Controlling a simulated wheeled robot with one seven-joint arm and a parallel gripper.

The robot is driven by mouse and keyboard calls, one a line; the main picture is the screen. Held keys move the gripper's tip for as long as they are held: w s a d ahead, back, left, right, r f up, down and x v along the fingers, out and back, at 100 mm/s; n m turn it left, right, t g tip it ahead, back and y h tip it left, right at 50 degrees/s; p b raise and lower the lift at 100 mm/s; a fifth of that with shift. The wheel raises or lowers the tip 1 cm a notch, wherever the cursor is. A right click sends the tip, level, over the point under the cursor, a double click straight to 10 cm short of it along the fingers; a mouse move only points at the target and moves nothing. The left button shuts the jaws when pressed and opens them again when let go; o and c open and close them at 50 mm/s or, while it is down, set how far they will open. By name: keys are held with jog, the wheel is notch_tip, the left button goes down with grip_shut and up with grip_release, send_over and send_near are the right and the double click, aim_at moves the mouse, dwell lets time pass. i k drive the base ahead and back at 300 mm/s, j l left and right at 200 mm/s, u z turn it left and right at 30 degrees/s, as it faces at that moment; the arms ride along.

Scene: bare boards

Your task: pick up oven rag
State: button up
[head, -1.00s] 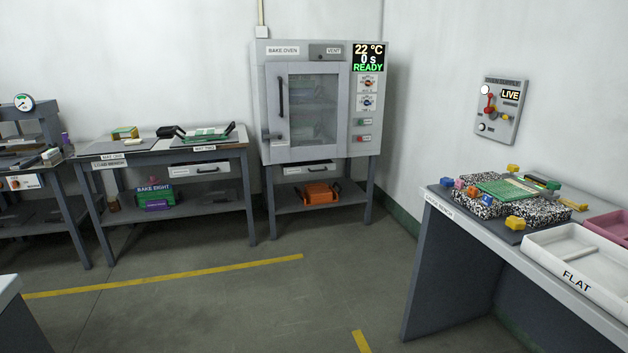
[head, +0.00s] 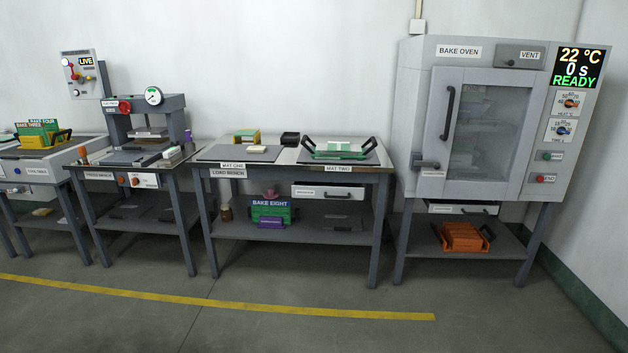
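I cannot make out an oven rag for certain in the head view. The bake oven (head: 487,118) stands at the right with its glass door (head: 481,125) shut, and its display reads 22 °C, 0 s, READY. A drawer (head: 462,208) under the oven is closed. An orange object (head: 464,237) with a dark handle lies on the shelf below it. Left of the oven, the load bench (head: 262,172) carries mats one and two, and its drawer (head: 328,191) looks shut. My gripper is not in view.
A green rack (head: 338,150) with black handles sits on mat two. A yellow block (head: 246,136) is on mat one. A green BAKE EIGHT box (head: 271,211) stands on the lower shelf. A press bench (head: 150,160) is further left. The floor in front is clear, crossed by a yellow line (head: 230,300).

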aim_at(251, 149)
jog(key=i, duration=1.9)
jog(key=i+u, duration=0.3)
jog(key=i, duration=0.3)
jog(key=i+l+u, duration=0.1)
jog(key=i+u, duration=0.2)
jog(key=i, duration=0.25)
jog(key=i+l+u, duration=0.3)
jog(key=i, duration=0.25)
